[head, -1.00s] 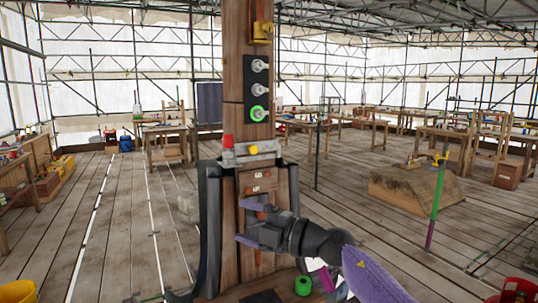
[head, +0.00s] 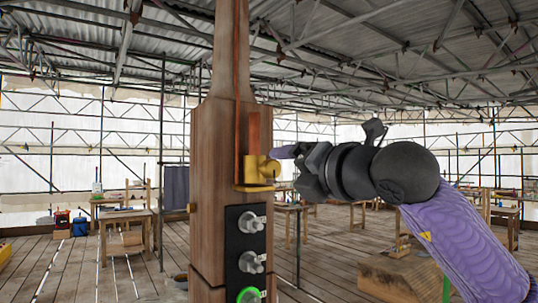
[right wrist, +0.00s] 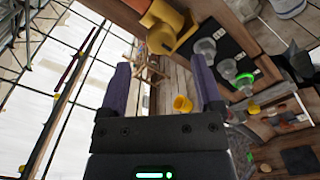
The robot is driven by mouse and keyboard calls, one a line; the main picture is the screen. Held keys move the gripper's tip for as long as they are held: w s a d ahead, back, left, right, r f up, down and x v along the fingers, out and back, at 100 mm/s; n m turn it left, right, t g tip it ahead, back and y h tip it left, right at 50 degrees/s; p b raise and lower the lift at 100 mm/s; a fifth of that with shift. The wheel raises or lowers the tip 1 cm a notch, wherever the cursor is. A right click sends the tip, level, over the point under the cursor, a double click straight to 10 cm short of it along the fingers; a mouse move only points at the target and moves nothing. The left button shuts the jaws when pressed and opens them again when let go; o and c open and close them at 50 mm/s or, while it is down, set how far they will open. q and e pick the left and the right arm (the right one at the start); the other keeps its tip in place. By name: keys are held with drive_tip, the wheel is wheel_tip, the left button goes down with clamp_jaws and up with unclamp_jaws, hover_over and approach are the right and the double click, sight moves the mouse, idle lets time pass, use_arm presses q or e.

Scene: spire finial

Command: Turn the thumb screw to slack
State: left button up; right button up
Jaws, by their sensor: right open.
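A brass-yellow fitting (head: 256,172) sits on the front of the wooden post (head: 215,140), with a thin reddish-brown strip rising from it. The thumb screw (head: 273,169) looks to be the round knob on its right side. In the right wrist view the knob (right wrist: 160,39) shows just beyond the fingertips, toward the top. My right gripper (head: 284,152) is open and empty, close to the right of the knob and slightly above it. Its fingers are apart in the right wrist view (right wrist: 160,65); the knob does not appear between them. My left gripper is out of view.
Below the fitting, a black plate (head: 246,245) carries several grey knobs, the lowest ringed in green. Workbenches (head: 125,225) and a wooden block (head: 402,275) stand on the plank floor behind. The air right of the post, beyond my arm, looks free.

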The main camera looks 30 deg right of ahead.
sight(274, 169)
drive_tip(key=w+p, duration=0.1)
drive_tip(key=w, duration=0.3)
drive_tip(key=w+p, duration=0.1)
drive_tip(key=shift+w+a+r+p, duration=0.1)
drive_tip(key=shift+w+a+p, duration=0.2)
drive_tip(key=shift+w, duration=0.1)
drive_tip(key=shift+w+a, duration=0.1)
drive_tip(key=shift+w, duration=0.15)
drive_tip(key=shift+f, duration=0.2)
clamp_jaws()
